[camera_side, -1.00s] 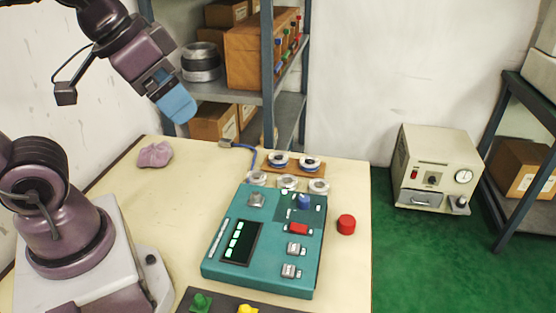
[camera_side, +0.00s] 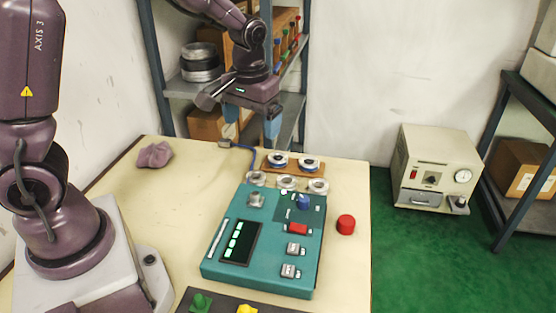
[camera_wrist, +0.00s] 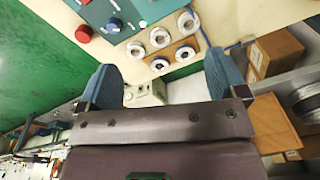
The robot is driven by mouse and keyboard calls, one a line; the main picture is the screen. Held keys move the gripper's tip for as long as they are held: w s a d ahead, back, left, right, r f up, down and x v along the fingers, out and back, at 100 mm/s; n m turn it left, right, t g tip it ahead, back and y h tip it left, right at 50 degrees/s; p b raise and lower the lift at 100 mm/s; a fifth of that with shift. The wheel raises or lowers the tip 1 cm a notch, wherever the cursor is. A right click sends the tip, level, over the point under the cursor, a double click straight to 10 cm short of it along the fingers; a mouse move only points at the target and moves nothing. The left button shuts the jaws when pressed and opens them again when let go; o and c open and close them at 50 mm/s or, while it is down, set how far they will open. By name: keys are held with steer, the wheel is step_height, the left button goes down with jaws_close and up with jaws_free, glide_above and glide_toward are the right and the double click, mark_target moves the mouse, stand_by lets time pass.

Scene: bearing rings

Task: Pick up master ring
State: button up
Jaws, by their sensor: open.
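In front of the board, three metallic rings (camera_side: 287,182) stand in a row. I cannot tell which is the master ring. My gripper (camera_side: 251,128) points down with blue fingers apart, empty, above the table's back edge. In the wrist view the rings lie beyond my open fingers (camera_wrist: 164,80).
A teal instrument box (camera_side: 265,245) with a screen and knobs stands in front of the rings. A blue cable (camera_side: 248,150) runs left of the board. A red button (camera_side: 346,224) is at right, a purple cloth (camera_side: 155,155) at left. A metal shelf (camera_side: 287,110) stands behind.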

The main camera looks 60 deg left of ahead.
steer(key=w+a+f+n+y, duration=0.3)
steer(key=w+a+f+n, duration=0.2)
steer(key=w+a+f, duration=0.35)
steer(key=n, duration=0.5)
glide_toward(278, 157)
steer(key=f, duration=0.1)
steer(key=a+f, duration=0.1)
steer(key=f, duration=0.1)
steer(key=shift+w+a+t+y, duration=0.15)
steer(key=shift+a+t+y, duration=0.15)
steer(key=shift+t, duration=0.1)
steer(key=shift+s+d+x, duration=0.15)
steer(key=shift+d+x, duration=0.05)
steer(key=shift+x, duration=1.25)
steer(key=shift+s+d+x, duration=0.15)
steer(key=shift+x, duration=1.3)
steer(key=shift+w+f, duration=0.1)
steer(key=shift+f, duration=0.05)
steer(key=c, duration=1.2)
